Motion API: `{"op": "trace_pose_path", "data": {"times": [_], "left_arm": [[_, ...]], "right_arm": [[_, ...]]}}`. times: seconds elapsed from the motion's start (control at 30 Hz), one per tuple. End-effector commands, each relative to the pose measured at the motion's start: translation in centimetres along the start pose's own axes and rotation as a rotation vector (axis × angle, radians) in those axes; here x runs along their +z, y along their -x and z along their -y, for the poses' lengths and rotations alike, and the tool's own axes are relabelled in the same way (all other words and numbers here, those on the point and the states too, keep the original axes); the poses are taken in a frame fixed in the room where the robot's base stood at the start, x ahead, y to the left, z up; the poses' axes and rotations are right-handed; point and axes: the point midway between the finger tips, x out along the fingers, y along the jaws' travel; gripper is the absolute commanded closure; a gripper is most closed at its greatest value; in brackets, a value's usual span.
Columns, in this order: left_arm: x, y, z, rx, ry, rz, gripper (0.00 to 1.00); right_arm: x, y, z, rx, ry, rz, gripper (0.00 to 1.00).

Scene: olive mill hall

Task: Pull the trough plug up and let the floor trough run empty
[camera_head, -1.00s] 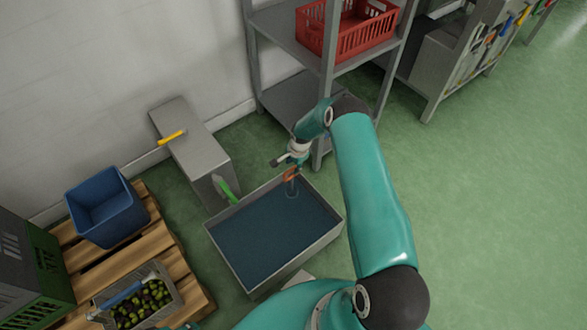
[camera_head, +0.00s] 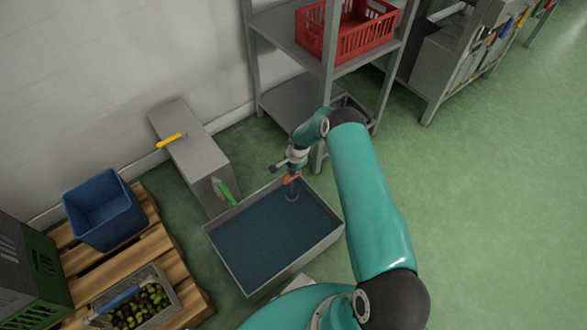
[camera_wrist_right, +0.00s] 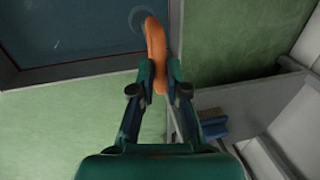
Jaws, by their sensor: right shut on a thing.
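The floor trough (camera_head: 327,240) is a grey rectangular tray on the green floor, with dark blue water inside. The trough plug's orange handle (camera_head: 291,179) stands over its far right corner; in the right wrist view the handle (camera_wrist_right: 155,42) rises between the fingers. A pale ring shows around the spot below it in the water. My right gripper (camera_head: 292,172) reaches in from above and is shut on the handle; its fingers (camera_wrist_right: 157,78) press it from both sides. The plug's lower end is hard to make out. My left gripper is out of view.
A grey box with a yellow lever (camera_head: 169,140) and a green lever (camera_head: 226,193) stands left of the trough. A pallet (camera_head: 155,246) with a blue bin (camera_head: 103,210) and an olive basket is further left. A shelf post (camera_head: 329,85) stands close behind my gripper.

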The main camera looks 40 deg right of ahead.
Motion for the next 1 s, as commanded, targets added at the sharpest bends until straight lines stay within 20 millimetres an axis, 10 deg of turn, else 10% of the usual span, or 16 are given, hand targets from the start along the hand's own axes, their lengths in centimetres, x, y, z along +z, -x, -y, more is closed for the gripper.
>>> {"op": "trace_pose_path", "data": {"times": [0.73, 0.9, 1.0], "left_arm": [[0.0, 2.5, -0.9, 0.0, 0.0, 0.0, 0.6], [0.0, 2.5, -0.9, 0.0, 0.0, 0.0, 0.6], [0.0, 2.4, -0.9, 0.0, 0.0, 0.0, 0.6]], "right_arm": [[0.0, 4.5, 0.8, 0.006, 0.0, 0.001, 1.0], [0.0, 4.5, 0.8, 0.005, 0.0, 0.001, 0.61], [0.0, 4.4, 0.8, 0.004, 0.0, 0.001, 0.61]]}}
